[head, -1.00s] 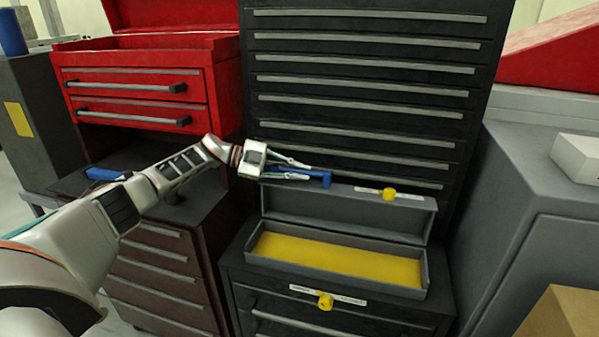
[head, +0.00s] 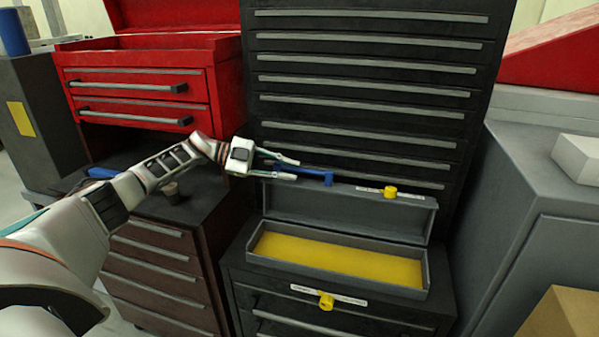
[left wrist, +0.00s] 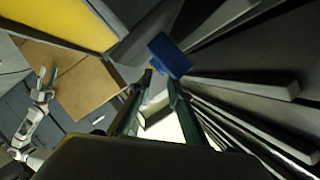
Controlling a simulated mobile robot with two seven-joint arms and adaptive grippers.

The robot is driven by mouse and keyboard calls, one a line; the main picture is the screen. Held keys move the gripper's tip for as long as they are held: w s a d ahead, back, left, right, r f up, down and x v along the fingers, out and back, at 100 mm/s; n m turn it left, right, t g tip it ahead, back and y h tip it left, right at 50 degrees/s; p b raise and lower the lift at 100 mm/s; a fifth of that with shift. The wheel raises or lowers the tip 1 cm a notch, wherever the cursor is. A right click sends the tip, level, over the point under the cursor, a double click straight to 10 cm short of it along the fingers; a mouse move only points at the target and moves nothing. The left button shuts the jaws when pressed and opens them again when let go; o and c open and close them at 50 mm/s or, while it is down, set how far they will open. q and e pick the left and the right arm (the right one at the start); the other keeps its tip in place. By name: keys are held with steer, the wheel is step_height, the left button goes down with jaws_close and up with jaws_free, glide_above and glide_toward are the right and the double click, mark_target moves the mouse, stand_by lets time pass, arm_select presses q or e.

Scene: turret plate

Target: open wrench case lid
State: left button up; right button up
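The grey wrench case (head: 425,280) sits on a dark cabinet with its yellow inside bare. Its lid (head: 345,213) stands raised along the back edge, with a yellow knob (head: 390,191) on its upper edge. A blue bar (head: 316,173) with a bent end is at the lid's upper left; I cannot tell if it joins the lid. My left gripper (head: 297,169) is open, its fingers apart around the bar's left part. The left wrist view shows a blue block (left wrist: 168,55) past the fingertips. My right gripper (left wrist: 46,77) appears there, far off and apparently open.
A tall black drawer cabinet (head: 365,106) stands close behind the lid. A red tool chest (head: 140,90) is at the left, above a brown drawer unit (head: 160,255). A grey cabinet (head: 530,200) stands at the right, a cardboard box (head: 560,318) in front.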

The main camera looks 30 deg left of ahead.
arm_select(q)
steer(key=a, duration=0.1)
steer(key=s+a, duration=0.1)
steer(key=a, duration=0.1)
steer(key=s+a, duration=0.1)
steer(key=shift+s+a+f, duration=0.1)
steer(key=shift+s+a, duration=0.1)
steer(key=shift+a, duration=0.15)
steer(key=s+a, duration=0.2)
steer(key=a, duration=0.1)
steer(key=s+a, duration=0.1)
steer(key=a, duration=0.1)
arm_select(e)
steer(key=shift+a, duration=0.1)
arm_select(q)
steer(key=shift+d, duration=0.1)
steer(key=shift+s, duration=0.1)
